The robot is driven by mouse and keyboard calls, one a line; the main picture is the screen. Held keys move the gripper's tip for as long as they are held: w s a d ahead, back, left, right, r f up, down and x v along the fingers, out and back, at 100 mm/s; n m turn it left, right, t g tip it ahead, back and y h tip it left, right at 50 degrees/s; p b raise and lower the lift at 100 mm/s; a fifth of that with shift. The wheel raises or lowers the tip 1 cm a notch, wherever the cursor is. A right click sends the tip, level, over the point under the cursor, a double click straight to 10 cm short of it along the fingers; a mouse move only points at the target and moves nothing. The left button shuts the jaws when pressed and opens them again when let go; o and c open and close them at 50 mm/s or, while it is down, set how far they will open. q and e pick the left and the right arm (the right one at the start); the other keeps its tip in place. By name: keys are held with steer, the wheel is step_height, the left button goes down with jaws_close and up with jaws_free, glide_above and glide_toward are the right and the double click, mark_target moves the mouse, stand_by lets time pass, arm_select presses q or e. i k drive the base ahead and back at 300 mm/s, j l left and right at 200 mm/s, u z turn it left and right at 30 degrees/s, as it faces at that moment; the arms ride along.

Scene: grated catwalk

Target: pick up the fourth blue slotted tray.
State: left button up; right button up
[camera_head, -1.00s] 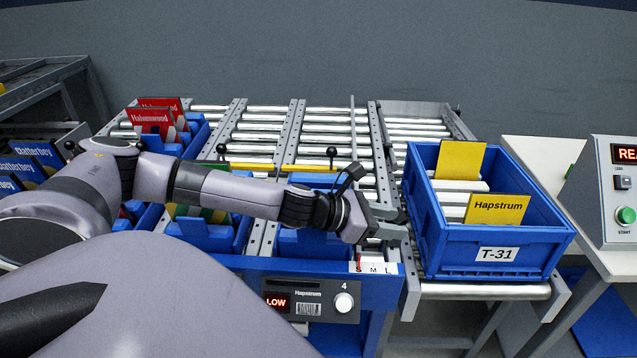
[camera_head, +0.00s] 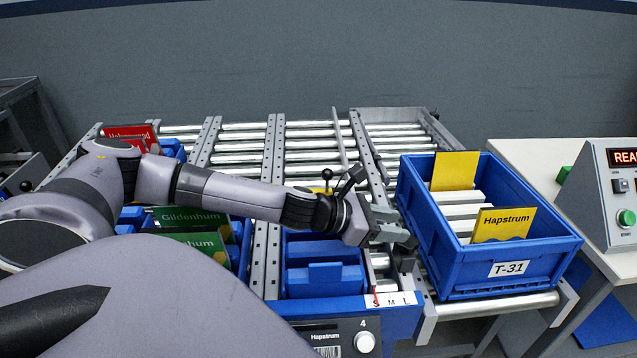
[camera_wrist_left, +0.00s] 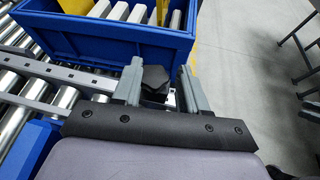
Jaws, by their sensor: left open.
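A blue slotted tray (camera_head: 322,275) stands in the lane marked 4. It is empty of cards where I can see, and my left forearm crosses over its far part. My left gripper (camera_head: 405,233) is right of this tray, beside the left wall of the blue T-31 crate. In the wrist view the two fingers of my left gripper (camera_wrist_left: 160,80) stand apart, with a dark knob-like part between them. No tray is between the fingers. My right gripper is not in view.
The blue T-31 crate (camera_head: 458,274) holds yellow cards, one marked Hapstrum (camera_head: 503,222). Green cards (camera_head: 193,217) and red cards (camera_head: 133,134) stand in lanes to the left. A black-knobbed lever (camera_head: 327,176) stands behind my forearm. A control box (camera_head: 615,195) is at the right.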

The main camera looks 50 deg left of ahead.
mark_target(316, 264)
steer(key=k+j+z, duration=0.1)
steer(key=j, duration=0.25)
steer(key=k+j+z, duration=0.1)
steer(key=j, duration=0.3)
steer(key=k+j, duration=0.15)
steer(key=j, duration=0.15)
steer(key=k+j, duration=0.1)
steer(key=j, duration=0.15)
steer(key=k+j, duration=0.15)
steer(key=j, duration=0.15)
